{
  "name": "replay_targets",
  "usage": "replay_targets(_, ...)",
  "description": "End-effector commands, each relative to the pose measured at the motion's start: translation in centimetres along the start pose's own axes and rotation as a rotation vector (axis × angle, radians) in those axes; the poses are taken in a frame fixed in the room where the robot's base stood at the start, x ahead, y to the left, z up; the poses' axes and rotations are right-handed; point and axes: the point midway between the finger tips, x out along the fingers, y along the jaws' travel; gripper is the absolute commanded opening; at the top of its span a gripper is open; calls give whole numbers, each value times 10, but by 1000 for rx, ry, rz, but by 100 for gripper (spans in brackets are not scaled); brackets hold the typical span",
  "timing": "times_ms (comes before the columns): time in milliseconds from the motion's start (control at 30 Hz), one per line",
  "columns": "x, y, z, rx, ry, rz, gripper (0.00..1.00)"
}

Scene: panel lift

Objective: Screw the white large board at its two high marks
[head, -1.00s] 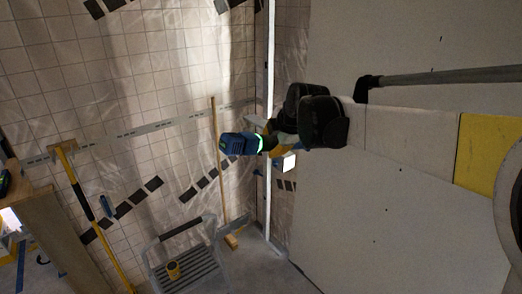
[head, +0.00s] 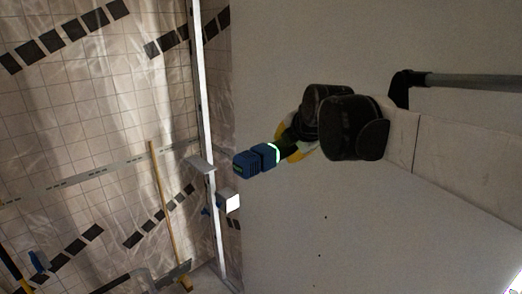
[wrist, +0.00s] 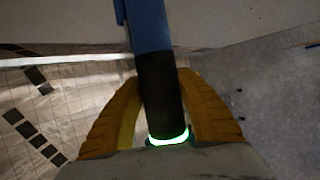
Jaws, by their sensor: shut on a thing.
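The large white board (head: 400,45) stands upright and fills the right side of the head view. In the wrist view the yellow fingers (wrist: 162,90) close around the tool's black body (wrist: 160,95). The tool's blue end points left, away from the board's middle. Any screw or bit is hidden.
A bright metal upright (head: 208,130) stands left of the board, with a small lit white box (head: 232,203) beside it. A tiled wall under clear sheeting (head: 90,110) is on the left. A wooden pole (head: 165,210) leans there. The space before the board is open.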

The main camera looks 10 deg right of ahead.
Motion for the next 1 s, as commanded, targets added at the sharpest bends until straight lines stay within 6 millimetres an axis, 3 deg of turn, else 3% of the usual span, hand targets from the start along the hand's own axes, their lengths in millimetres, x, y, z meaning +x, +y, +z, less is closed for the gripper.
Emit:
replay_targets(167, -6, 3, 6, -5, -6, 4, 0)
replay_targets(633, 6, 2, 36, -5, -7, 4, 0)
replay_targets(1000, 8, 2, 39, -6, -6, 4, 0)
